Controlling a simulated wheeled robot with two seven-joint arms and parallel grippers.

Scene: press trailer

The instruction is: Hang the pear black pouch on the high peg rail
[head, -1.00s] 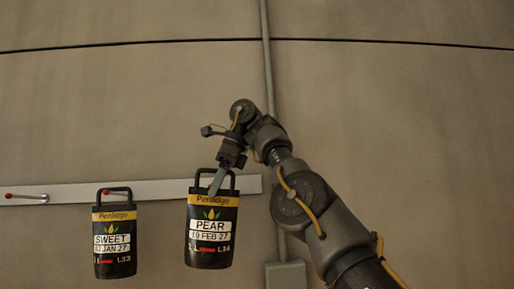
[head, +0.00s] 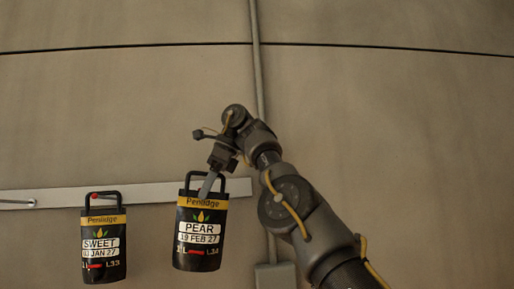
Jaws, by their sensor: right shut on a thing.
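The pear black pouch (head: 200,240) is black with a yellow Pentidge band, a white PEAR label and a loop handle on top. It hangs upright in front of the right end of the high peg rail (head: 150,193), a pale strip on the wall. My right gripper (head: 206,187) is shut on the pouch at its handle; its arm comes in from the lower right. The pouch hides part of the rail, and I cannot tell whether a peg is behind the handle. My left gripper is not in view.
A SWEET black pouch (head: 103,250) hangs by its handle on a red-tipped peg of the rail, left of the pear pouch. Another peg (head: 30,203) shows at the left edge. A vertical conduit (head: 258,80) runs down the wall to a box (head: 275,276).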

